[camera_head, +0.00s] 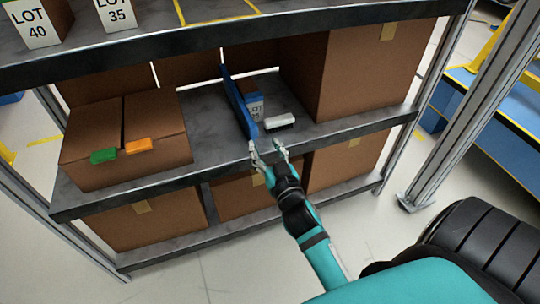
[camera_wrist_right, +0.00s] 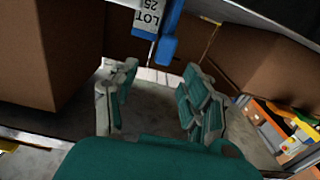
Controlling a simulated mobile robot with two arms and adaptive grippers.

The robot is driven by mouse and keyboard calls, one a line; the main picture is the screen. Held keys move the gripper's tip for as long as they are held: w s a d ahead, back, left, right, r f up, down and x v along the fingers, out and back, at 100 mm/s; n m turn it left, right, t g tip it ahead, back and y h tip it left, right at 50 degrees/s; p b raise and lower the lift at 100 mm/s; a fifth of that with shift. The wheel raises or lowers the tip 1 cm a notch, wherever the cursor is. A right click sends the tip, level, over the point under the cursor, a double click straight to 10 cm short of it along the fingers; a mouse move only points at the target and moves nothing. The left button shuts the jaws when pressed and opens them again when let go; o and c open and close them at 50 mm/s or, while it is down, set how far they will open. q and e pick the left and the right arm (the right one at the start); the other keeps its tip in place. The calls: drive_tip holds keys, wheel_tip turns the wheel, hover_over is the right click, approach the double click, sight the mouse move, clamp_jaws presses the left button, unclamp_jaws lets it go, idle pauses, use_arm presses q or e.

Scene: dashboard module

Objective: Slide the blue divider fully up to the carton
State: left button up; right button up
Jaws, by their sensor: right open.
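The blue divider (camera_head: 236,104) stands upright on the middle shelf, running from front to back. It also shows at the top of the right wrist view (camera_wrist_right: 168,38). A closed brown carton (camera_head: 130,135) with green and orange tags stands to its left, with bare shelf between them. A larger brown carton (camera_head: 370,70) stands to its right. My right gripper (camera_head: 267,152) is open at the shelf's front edge, its fingers spread near the divider's front end. The right wrist view shows nothing held between the fingers (camera_wrist_right: 160,78). My left gripper is not in view.
A small blue and white box (camera_head: 255,106) stands just right of the divider, and a flat white item (camera_head: 280,121) lies beside it. The shelf (camera_head: 210,140) left of the divider is bare. An upper shelf (camera_head: 230,40) overhangs. More cartons (camera_head: 150,217) stand below.

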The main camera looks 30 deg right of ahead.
drive_tip(key=shift+v, duration=1.65)
